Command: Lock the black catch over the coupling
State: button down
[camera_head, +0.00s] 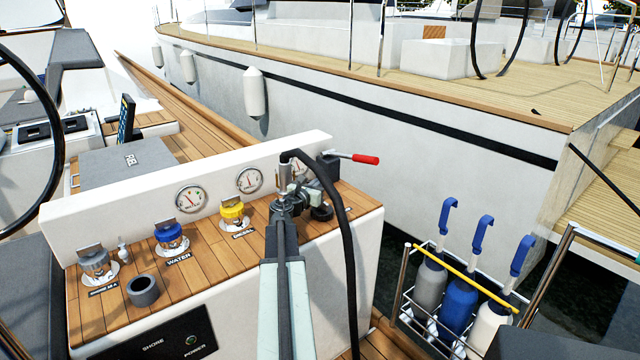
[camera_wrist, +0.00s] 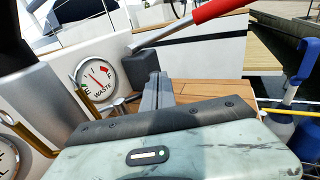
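My gripper (camera_head: 291,203) is over the right end of the teak-topped console, among the fittings below the black hose (camera_head: 345,245). In the wrist view its two grey fingers (camera_wrist: 158,90) lie close together with nothing visible between them. A large grey cylinder (camera_wrist: 48,100), which looks like the coupling, stands left of the fingers. Brass-coloured arms (camera_wrist: 92,104) stand beside it. It is largely hidden in the head view. I cannot pick out the black catch with certainty. A dark block (camera_wrist: 143,70) stands just beyond the fingers, apart from the cylinder.
A red-handled lever (camera_head: 365,159) sticks out to the right behind my gripper. Gauges (camera_head: 191,199) line the console's back wall. Blue (camera_head: 171,238) and yellow (camera_head: 232,212) caps and a loose dark ring (camera_head: 143,290) are at left. A bottle rack (camera_head: 448,272) is at right.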

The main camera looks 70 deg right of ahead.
jog(key=shift+s+d, duration=0.2)
jog(key=shift+d, duration=0.6)
jog(key=shift+a, duration=0.1)
